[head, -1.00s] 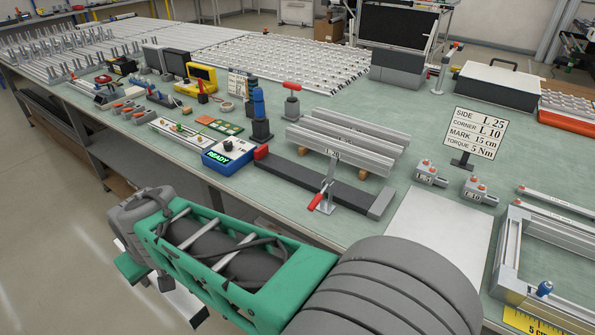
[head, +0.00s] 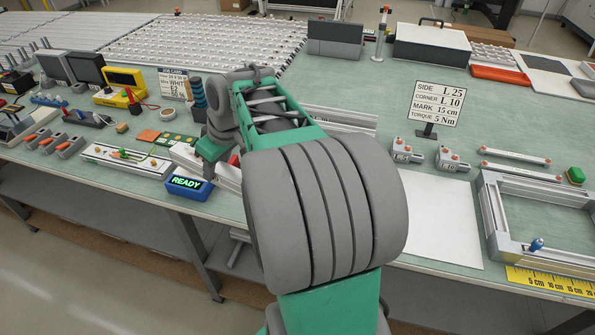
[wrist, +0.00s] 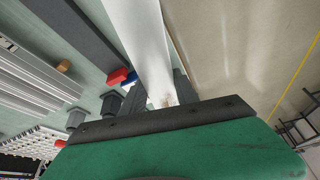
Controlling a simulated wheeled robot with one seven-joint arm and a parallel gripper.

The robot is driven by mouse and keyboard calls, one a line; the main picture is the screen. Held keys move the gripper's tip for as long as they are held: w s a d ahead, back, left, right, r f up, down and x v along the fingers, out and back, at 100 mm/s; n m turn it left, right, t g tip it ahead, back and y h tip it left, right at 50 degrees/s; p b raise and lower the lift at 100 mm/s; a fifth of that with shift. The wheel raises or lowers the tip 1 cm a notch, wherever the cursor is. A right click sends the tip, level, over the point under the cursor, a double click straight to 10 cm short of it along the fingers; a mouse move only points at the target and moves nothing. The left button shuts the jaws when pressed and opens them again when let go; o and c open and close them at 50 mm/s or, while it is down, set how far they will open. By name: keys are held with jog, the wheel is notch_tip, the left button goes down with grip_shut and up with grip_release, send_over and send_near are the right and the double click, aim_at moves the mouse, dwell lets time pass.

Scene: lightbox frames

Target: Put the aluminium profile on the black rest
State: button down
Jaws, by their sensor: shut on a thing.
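The aluminium profile (wrist: 143,40) is a pale bar in my gripper (wrist: 157,92); dark fingers show beside it in the wrist view. In the head view part of a pale bar (head: 228,174), likely this profile, shows left of my arm, by the table's front edge. The black rest (wrist: 72,30) is a long dark bar with a red end piece, left of the profile in the wrist view and apart from it in that picture. My arm hides the rest and my fingertips in the head view. I cannot tell the profile's height above the table.
More profiles (head: 340,118) lie behind my arm. The blue READY box (head: 188,187) stands at the front edge, close left of the pale bar. A sign (head: 436,104), clamp blocks (head: 406,150) and a metal frame (head: 497,215) are to the right. A white sheet (head: 432,220) lies bare.

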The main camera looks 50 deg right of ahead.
jog(key=s+d+r+n+y+p, duration=0.15)
jog(key=s+d+r, duration=0.25)
jog(key=d, duration=0.6)
jog(key=s+d+r+n+h+p, duration=0.1)
jog(key=s+d+r+p, duration=0.25)
jog(key=d, duration=0.65)
jog(key=shift+y, duration=0.25)
jog(key=f, duration=0.4)
jog(key=f+b, duration=0.1)
jog(key=f, duration=0.3)
jog(key=s+f, duration=0.1)
jog(key=f, duration=0.4)
jog(key=shift+d+f, duration=0.1)
jog(key=shift+d, duration=0.25)
jog(key=shift+f, duration=2.75)
jog(key=c, duration=0.9)
grip_release()
jog(key=shift+r, duration=0.1)
